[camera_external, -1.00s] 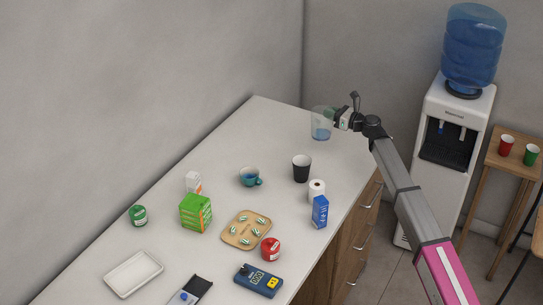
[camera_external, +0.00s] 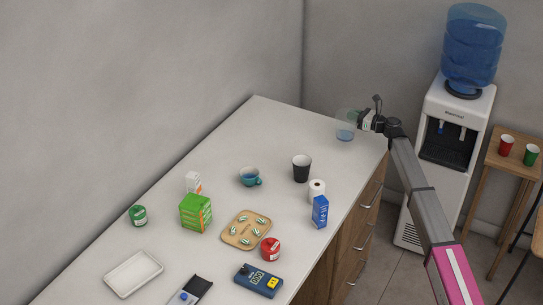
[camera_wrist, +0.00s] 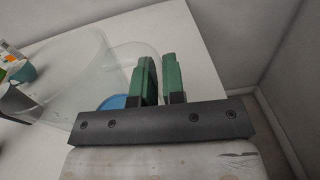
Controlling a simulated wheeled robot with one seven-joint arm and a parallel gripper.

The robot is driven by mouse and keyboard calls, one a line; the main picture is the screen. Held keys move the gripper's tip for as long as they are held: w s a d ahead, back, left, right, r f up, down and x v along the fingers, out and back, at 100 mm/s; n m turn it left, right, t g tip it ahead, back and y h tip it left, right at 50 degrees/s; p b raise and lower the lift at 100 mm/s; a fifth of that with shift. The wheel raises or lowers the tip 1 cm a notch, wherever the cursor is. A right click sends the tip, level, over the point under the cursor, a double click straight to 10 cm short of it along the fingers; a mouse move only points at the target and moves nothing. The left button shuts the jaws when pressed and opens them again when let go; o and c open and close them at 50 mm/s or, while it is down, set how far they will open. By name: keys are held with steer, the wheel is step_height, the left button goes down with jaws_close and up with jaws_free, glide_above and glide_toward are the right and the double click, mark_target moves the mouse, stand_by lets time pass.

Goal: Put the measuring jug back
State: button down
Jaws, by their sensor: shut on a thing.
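The measuring jug (camera_external: 345,132) is clear, with blue at its bottom. It is upright at the far right end of the white counter, near the edge; I cannot tell whether its base touches the top. My gripper (camera_external: 362,119) comes from the right and is shut on the jug's handle. In the wrist view my gripper's green fingers (camera_wrist: 158,80) are at the clear handle. The jug's wide clear body (camera_wrist: 75,75) fills the left of that view, and its far side runs out of clear sight.
The counter (camera_external: 290,125) is bare around the jug. A water cooler (camera_external: 452,115) and a stool with two cups stand on the right.

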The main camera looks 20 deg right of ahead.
steer(key=shift+f, duration=1.95)
steer(key=shift+f, duration=0.15)
steer(key=c, duration=1.2)
jaws_free()
steer(key=shift+s+d, duration=0.2)
steer(key=v, duration=1.1)
steer(key=shift+s+d, duration=0.15)
steer(key=shift+s, duration=0.05)
